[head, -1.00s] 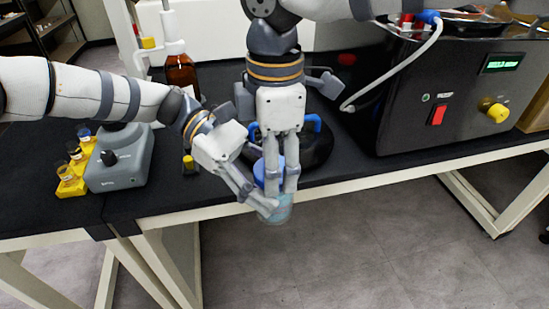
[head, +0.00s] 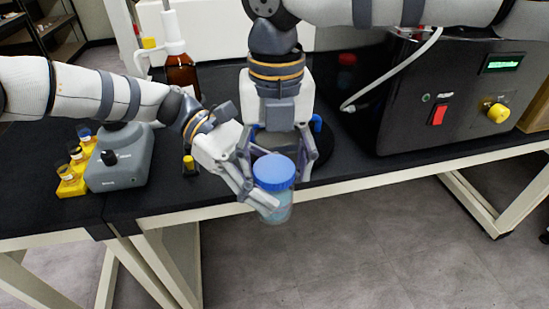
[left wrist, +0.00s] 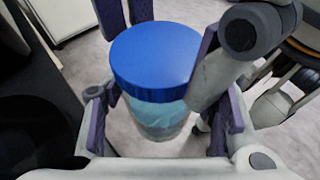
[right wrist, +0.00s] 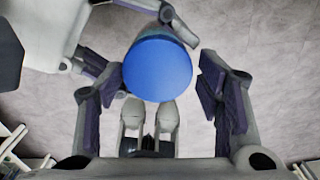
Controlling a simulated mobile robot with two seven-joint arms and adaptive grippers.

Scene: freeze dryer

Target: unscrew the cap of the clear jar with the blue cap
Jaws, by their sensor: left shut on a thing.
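The clear jar (head: 283,210) hangs in front of the bench edge, above the floor, roughly upright. Its blue cap (head: 274,171) sits on top; the left wrist view also shows this cap (left wrist: 155,60) on the jar. My left gripper (head: 264,204) is shut on the jar body below the cap. My right gripper (head: 273,164) is open, its fingers spread on either side of the cap. In the right wrist view, the cap (right wrist: 157,68) lies between the fingers, with a clear gap on the right side and little on the left.
A black machine (head: 450,100) stands on the bench at right, with a pale hose before it. A brown bottle (head: 181,74) stands behind my left wrist. A grey device (head: 120,160) and yellow vial holders (head: 71,180) are at left. Open floor lies below the jar.

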